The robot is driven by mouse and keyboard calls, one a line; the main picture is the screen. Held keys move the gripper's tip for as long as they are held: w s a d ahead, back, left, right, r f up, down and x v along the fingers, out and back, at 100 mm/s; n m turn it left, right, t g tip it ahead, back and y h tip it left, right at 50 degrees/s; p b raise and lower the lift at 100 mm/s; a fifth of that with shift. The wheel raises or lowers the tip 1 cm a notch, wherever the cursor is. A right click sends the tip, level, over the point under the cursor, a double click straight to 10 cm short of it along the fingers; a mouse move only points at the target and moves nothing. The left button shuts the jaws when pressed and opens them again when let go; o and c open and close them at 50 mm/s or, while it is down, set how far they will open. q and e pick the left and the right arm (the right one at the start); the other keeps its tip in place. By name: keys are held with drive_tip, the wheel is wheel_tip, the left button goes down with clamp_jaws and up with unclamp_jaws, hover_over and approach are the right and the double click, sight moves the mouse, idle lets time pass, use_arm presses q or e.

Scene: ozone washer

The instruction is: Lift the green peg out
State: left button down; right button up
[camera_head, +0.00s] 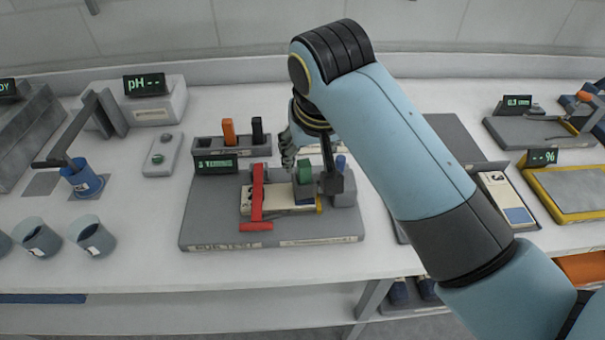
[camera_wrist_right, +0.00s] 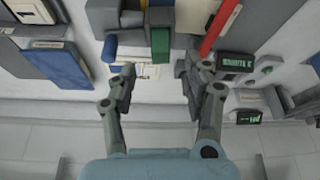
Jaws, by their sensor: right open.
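The green peg (camera_head: 304,172) stands upright in a grey block on the test board (camera_head: 200,225), beside a red lever (camera_head: 257,195). The green peg also shows in the right wrist view (camera_wrist_right: 161,45), beyond my fingertips. My right gripper (camera_head: 311,163) comes down over the board, with its fingers apart near the peg's top. In the right wrist view, the right gripper (camera_wrist_right: 157,78) is open and empty; the peg lies above the gap between its tips. I cannot tell the exact height between fingers and peg. My left gripper is not in view.
Behind the board, a grey rack (camera_head: 205,147) holds an orange peg (camera_head: 228,132) and a black peg (camera_head: 257,131). A blue peg (camera_head: 341,163) is close right of the green one.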

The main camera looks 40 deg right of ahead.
sight(304, 164)
drive_tip(key=shift+w+f, duration=0.15)
drive_tip(key=shift+f, duration=0.15)
drive_tip(key=p+x, duration=0.1)
drive_tip(key=x, duration=0.4)
drive_tip(key=shift+w+f, duration=0.1)
drive_tip(key=c, duration=0.3)
drive_tip(key=shift+c, duration=1.2)
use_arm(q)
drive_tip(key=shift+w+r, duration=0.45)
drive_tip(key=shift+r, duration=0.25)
use_arm(e)
clamp_jaws()
